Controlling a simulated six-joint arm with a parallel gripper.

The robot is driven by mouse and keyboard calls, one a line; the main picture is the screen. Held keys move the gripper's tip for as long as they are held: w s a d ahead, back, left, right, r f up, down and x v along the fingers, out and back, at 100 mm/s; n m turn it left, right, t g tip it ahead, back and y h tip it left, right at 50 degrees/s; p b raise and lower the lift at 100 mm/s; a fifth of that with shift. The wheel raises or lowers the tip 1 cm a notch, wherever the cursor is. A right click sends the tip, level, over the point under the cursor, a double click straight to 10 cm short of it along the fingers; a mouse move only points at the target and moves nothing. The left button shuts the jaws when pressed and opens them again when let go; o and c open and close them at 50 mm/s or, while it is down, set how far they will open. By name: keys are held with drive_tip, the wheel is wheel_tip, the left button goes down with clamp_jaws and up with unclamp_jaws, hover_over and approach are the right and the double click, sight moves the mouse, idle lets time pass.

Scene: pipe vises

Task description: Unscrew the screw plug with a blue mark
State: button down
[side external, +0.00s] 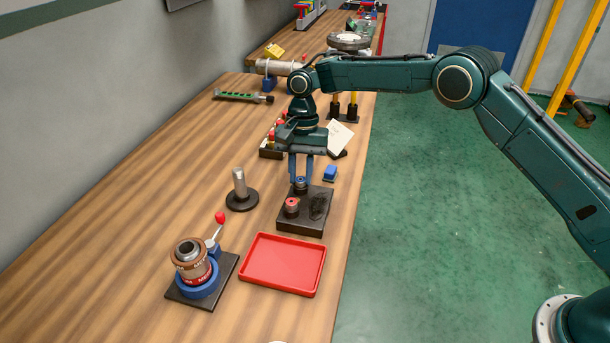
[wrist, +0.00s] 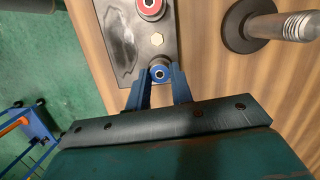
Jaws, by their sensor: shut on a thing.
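The screw plug with a blue mark (side external: 300,184) stands on the far part of a dark block (side external: 307,222). In the wrist view the blue-marked plug (wrist: 160,73) sits between my two blue fingers, over the block's edge area. My gripper (side external: 301,178) points straight down and is shut on this plug. The plug's lower end is hidden in the side view, so I cannot tell how far it sits in the block. A second plug with a red mark (side external: 292,205) stands nearer on the same block, and it also shows in the wrist view (wrist: 150,6).
A red tray (side external: 283,264) lies in front of the block. A metal post on a round black base (side external: 240,193) stands to the left. A blue vise with a pipe fitting (side external: 198,275) is at front left. A small blue piece (side external: 330,173) lies right of my gripper.

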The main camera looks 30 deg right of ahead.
drive_tip(key=shift+n, duration=0.7)
drive_tip(key=shift+n, duration=0.3)
drive_tip(key=shift+a+n+h, duration=0.1)
drive_tip(key=shift+n+h, duration=0.2)
drive_tip(key=shift+n, duration=0.8)
drive_tip(key=shift+n+g, duration=0.3)
drive_tip(key=shift+n, duration=0.7)
drive_tip(key=shift+n+h, duration=0.3)
drive_tip(key=shift+n, duration=0.1)
drive_tip(key=shift+n, duration=0.4)
drive_tip(key=shift+a+n+h, duration=0.1)
drive_tip(key=shift+n+h, duration=0.3)
drive_tip(key=shift+n, duration=1.1)
drive_tip(key=shift+n, duration=0.4)
drive_tip(key=shift+n, duration=0.8)
